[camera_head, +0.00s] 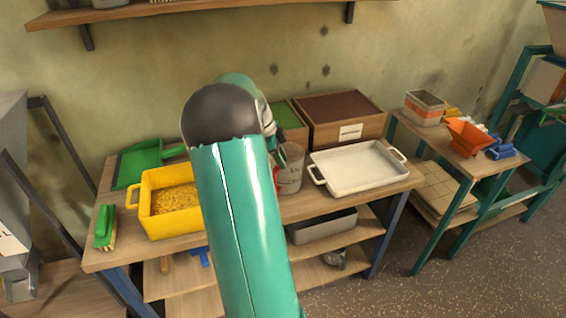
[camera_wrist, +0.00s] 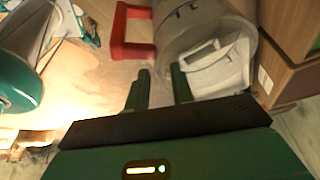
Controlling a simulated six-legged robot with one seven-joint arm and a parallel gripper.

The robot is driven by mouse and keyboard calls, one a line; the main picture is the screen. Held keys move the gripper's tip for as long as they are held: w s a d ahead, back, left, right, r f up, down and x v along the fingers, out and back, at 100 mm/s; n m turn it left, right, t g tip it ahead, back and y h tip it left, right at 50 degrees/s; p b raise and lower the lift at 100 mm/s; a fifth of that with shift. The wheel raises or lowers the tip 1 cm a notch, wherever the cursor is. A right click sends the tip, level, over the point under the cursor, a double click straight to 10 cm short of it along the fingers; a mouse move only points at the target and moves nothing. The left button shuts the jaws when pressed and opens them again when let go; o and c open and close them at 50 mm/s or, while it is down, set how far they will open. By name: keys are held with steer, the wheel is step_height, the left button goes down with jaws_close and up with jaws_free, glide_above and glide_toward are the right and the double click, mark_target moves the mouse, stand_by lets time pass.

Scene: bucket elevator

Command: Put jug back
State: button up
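The jug (camera_head: 292,170) is a greyish, see-through cup with dark markings on the bench top, beside the white tray. My arm partly hides it in the head view. In the wrist view the jug (camera_wrist: 190,25) is large at the top, and its red handle (camera_wrist: 150,50) is on its left side. My gripper (camera_wrist: 161,72) has two dark green fingers apart with nothing between them. The fingertips are close to the jug and its handle, and I cannot tell if they touch.
A yellow tub (camera_head: 150,205) of grain and a green dustpan (camera_head: 138,165) are at the left. The white tray (camera_head: 350,187) is right of the jug. Wooden boxes (camera_head: 340,135) stand behind. A smaller table (camera_head: 440,150) is farther right.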

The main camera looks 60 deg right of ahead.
steer(key=v, duration=1)
steer(key=shift+w+a+r, duration=0.1)
steer(key=shift+a+r, duration=0.05)
steer(key=w+a+r+n+t, duration=0.2)
steer(key=a+n, duration=0.3)
steer(key=a, duration=0.3)
steer(key=w+a+r+n+t, duration=0.15)
steer(key=a+n, duration=0.25)
steer(key=a, duration=0.5)
steer(key=w+a+r+n+t, duration=0.25)
steer(key=a+n, duration=0.25)
steer(key=a, duration=0.3)
steer(key=s+a+f+n+t+y, duration=0.1)
steer(key=s+a+n, duration=0.3)
steer(key=a+n, duration=0.4)
steer(key=s+a+n+t+y, duration=0.1)
steer(key=s+a+n, duration=0.4)
steer(key=a, duration=1.2)
steer(key=n+t, duration=0.1)
steer(key=n, duration=0.3)
steer(key=shift+s+f+n+t, duration=0.2)
steer(key=shift+f+n+t, duration=0.1)
steer(key=shift+f, duration=0.05)
steer(key=shift+a, duration=0.1)
